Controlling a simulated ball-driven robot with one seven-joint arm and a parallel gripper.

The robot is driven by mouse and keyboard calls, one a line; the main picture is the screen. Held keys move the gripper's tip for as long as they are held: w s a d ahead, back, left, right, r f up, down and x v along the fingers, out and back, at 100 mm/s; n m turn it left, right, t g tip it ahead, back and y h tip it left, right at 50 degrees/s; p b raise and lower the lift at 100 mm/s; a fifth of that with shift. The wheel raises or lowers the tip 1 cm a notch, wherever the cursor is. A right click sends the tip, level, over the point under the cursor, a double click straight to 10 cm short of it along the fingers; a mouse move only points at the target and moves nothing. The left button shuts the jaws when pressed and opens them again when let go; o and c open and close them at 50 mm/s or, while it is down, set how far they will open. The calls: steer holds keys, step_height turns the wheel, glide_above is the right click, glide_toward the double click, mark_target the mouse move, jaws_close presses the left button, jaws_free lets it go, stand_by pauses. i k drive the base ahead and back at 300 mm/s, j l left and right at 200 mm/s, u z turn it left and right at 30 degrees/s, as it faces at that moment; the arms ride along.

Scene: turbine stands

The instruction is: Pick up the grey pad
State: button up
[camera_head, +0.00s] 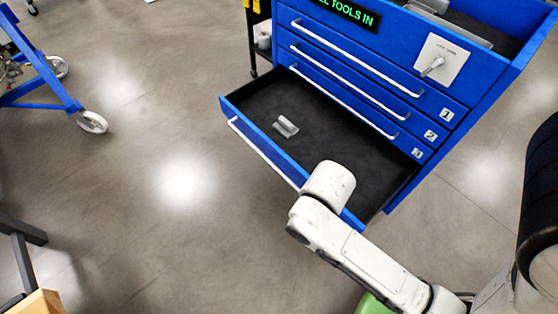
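The grey pad (285,126) is a small light-grey block lying in the open bottom drawer (340,137) of a blue tool cabinet. It rests on the black drawer floor, left of the drawer's middle. Nothing covers it. My white arm reaches in from the lower right, and its rounded end part is over the drawer's front edge, to the right of and nearer than the pad. My gripper's fingers do not show; they are hidden behind or below the arm. The arm end is clearly apart from the pad in the picture.
The blue cabinet (462,85) has closed drawers above the open one, with long white handles. The open drawer's front wall and handle (262,153) stick out over the floor. A blue wheeled stand (52,84) is at the left. The grey floor between is clear.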

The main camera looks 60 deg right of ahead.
mark_target(285, 127)
steer(key=i+l+z, duration=0.15)
steer(key=i+z, duration=0.45)
steer(key=z, duration=0.15)
steer(key=i+z, duration=0.4)
steer(key=k, duration=0.1)
